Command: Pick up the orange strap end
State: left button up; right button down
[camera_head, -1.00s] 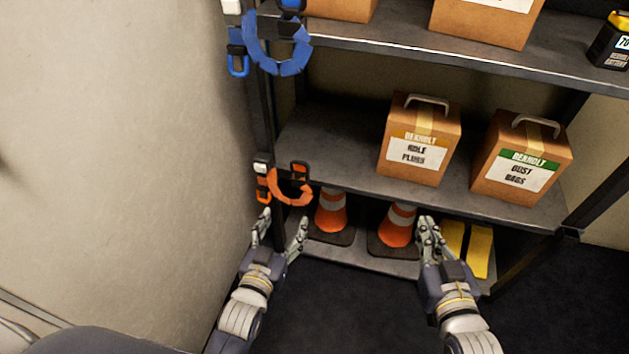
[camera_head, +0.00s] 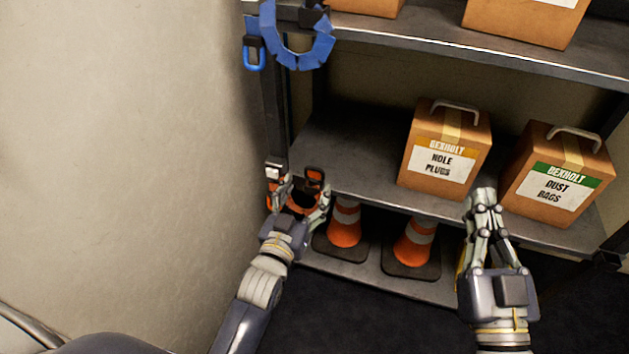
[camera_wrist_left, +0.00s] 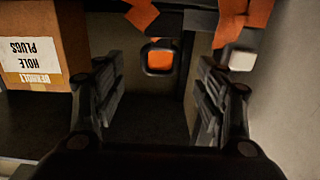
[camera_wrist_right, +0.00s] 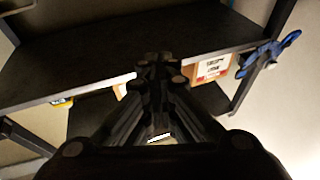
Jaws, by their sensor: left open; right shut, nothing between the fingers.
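The orange strap (camera_head: 300,210) hangs at the shelf's front left post, partly hidden behind my left gripper. It has a black buckle (camera_head: 314,176) at its right side. In the left wrist view an orange piece with a dark square loop (camera_wrist_left: 160,58) shows beyond and between my fingers, and another orange piece (camera_wrist_left: 231,22) hangs to its right. My left gripper (camera_head: 301,197) is open around the lower part of the strap; I cannot tell whether it touches it. My right gripper (camera_head: 482,196) is shut and empty, in front of the shelf to the right.
A blue strap (camera_head: 297,52) hangs higher on the same post. Two cardboard boxes (camera_head: 441,165) (camera_head: 556,178) stand on the middle shelf (camera_head: 365,160). Two orange cones (camera_head: 344,225) (camera_head: 414,243) stand below. A wall (camera_head: 120,130) is close on the left.

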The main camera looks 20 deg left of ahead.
aim_at(312, 178)
pick_arm(q)
jog(key=w+b, duration=0.1)
jog(key=w, duration=0.3)
jog(key=shift+w+b, duration=0.3)
jog(key=shift+w, duration=0.05)
pick_arm(e)
jog(key=s+r+t+y, duration=0.1)
jog(key=s+r+t, duration=0.3)
jog(key=r, duration=0.3)
jog(key=shift+s+t+y, duration=0.2)
jog(key=shift+t+y, duration=0.1)
jog(key=shift+d+r, duration=0.1)
pick_arm(q)
jog(key=c, duration=1.2)
